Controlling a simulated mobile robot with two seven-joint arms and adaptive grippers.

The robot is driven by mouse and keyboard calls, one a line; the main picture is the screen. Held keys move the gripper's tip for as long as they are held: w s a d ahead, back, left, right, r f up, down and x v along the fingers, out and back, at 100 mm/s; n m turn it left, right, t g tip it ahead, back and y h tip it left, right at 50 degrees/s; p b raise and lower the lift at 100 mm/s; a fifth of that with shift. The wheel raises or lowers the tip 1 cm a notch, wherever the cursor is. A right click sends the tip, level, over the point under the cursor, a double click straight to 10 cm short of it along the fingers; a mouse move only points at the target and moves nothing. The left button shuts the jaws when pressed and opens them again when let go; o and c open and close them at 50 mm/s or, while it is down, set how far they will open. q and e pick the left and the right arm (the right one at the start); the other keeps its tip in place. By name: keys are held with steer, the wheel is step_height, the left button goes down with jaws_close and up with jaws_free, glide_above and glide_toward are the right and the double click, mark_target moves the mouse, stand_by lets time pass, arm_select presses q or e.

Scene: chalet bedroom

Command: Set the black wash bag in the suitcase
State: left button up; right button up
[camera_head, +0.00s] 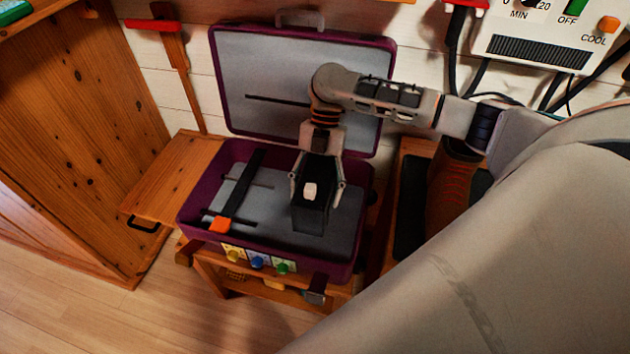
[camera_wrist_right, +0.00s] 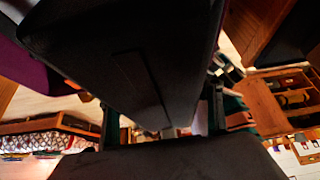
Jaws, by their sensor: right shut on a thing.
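The open purple suitcase (camera_head: 192,224) sits on a low wooden stand, its grey-lined lid (camera_head: 262,75) raised at the back. My right gripper (camera_head: 316,188) reaches down over the right half of the suitcase and is shut on the black wash bag (camera_head: 311,217). The bag hangs upright between the fingers, with a small white patch on its near side. Its lower end is within the outline of the open base; I cannot tell whether it touches the lining. In the right wrist view the dark bag (camera_wrist_right: 130,50) fills the upper middle. My left gripper is not in view.
A black strap (camera_head: 240,190) with an orange end lies in the suitcase's left half. A brown boot (camera_head: 453,190) stands right of the suitcase. A wooden cabinet (camera_head: 80,120) is at the left. A white control panel (camera_head: 545,40) is at the upper right.

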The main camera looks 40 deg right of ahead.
step_height(320, 180, down, 8)
steer(key=shift+f+b, duration=0.1)
steer(key=shift+b, duration=0.8)
step_height(320, 180, down, 5)
steer(key=shift+s+b, duration=0.1)
steer(key=shift+b, duration=0.7)
steer(key=shift+f, duration=0.8)
steer(key=o, duration=1.2)
steer(key=shift+o, duration=1.4)
steer(key=p+v, duration=0.1)
steer(key=v, duration=1)
steer(key=shift+a+p, duration=0.1)
steer(key=shift+p, duration=0.25)
steer(key=shift+w+d+r, duration=0.2)
steer(key=shift+d+r, duration=0.05)
steer(key=shift+r, duration=0.3)
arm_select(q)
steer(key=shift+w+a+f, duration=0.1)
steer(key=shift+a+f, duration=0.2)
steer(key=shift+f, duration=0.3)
